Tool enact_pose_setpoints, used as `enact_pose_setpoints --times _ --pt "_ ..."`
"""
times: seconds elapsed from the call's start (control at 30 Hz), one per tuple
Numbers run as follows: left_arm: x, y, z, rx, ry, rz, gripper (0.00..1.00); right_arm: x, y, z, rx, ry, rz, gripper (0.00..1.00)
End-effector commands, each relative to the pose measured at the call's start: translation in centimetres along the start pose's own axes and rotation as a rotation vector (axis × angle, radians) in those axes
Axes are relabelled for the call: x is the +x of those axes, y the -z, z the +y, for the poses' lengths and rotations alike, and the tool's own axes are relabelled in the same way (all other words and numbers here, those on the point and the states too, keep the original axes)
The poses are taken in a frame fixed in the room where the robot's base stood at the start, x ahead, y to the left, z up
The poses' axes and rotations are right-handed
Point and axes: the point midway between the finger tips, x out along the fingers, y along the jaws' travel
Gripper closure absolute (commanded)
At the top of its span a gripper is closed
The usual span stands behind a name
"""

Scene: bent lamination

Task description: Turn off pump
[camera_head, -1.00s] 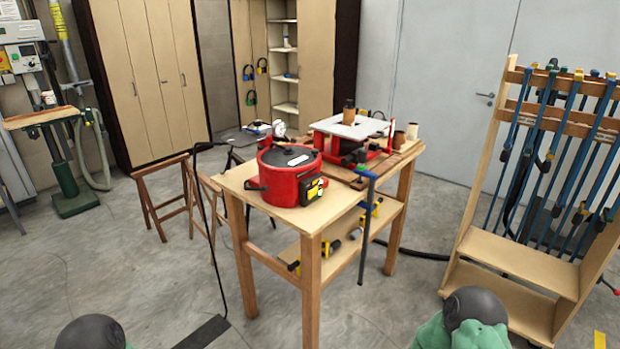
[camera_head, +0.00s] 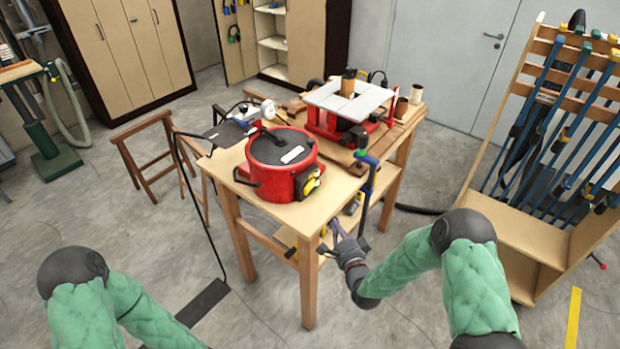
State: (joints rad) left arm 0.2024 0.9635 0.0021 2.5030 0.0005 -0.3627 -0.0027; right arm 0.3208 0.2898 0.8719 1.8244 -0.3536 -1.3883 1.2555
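A round red unit (camera_head: 280,166) with a black lid stands on the wooden workbench (camera_head: 296,214). It may be the pump or its vessel; I cannot tell. A yellow and black part (camera_head: 308,182) sits on its front right side, where a switch is too small to make out. My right gripper (camera_head: 333,234) is below the tabletop, in front of the bench's right side and below the yellow and black part. Its fingers look apart and hold nothing visible. My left arm shows at the lower left, but its gripper is out of view.
A blue bar clamp (camera_head: 368,190) hangs at the bench's right edge, close to my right gripper. A red router table (camera_head: 347,103) stands behind the red unit. A clamp rack (camera_head: 540,225) is at the right. A wooden sawhorse (camera_head: 146,150) stands left.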

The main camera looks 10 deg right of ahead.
Motion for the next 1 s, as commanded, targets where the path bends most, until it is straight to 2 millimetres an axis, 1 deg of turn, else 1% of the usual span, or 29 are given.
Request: enact_pose_setpoints --times 0.03,0.13,0.47,0.57,0.67,0.77,1.0 --pt "-0.4 -0.1 0.1 0.0 0.0 -0.001 0.6 0.0 0.1 -0.6 0.01 0.011 0.002 1.0" --pt "-0.5 -0.1 0.2 0.0 0.0 -0.002 0.6 0.0 0.2 -1.0 0.019 0.024 0.004 1.0" --pt "-0.4 -0.1 0.1 0.0 0.0 -0.002 0.6 0.1 0.2 -1.0 0.02 0.026 0.004 1.0" --pt "-0.4 -0.1 0.1 0.0 0.0 -0.002 0.6 0.5 0.2 -1.0 0.019 0.026 0.004 1.0" --pt "-0.4 -0.1 0.1 0.0 0.0 -0.001 0.6 1.5 0.2 -1.1 0.019 0.028 0.003 1.0" --pt "-0.4 -0.1 0.1 0.0 0.0 -0.001 0.6 3.1 0.1 -1.1 0.019 0.028 0.003 1.0" --pt "-0.4 -0.1 0.1 0.0 0.0 -0.001 0.6 7.6 0.2 -1.2 0.018 0.026 0.003 1.0"
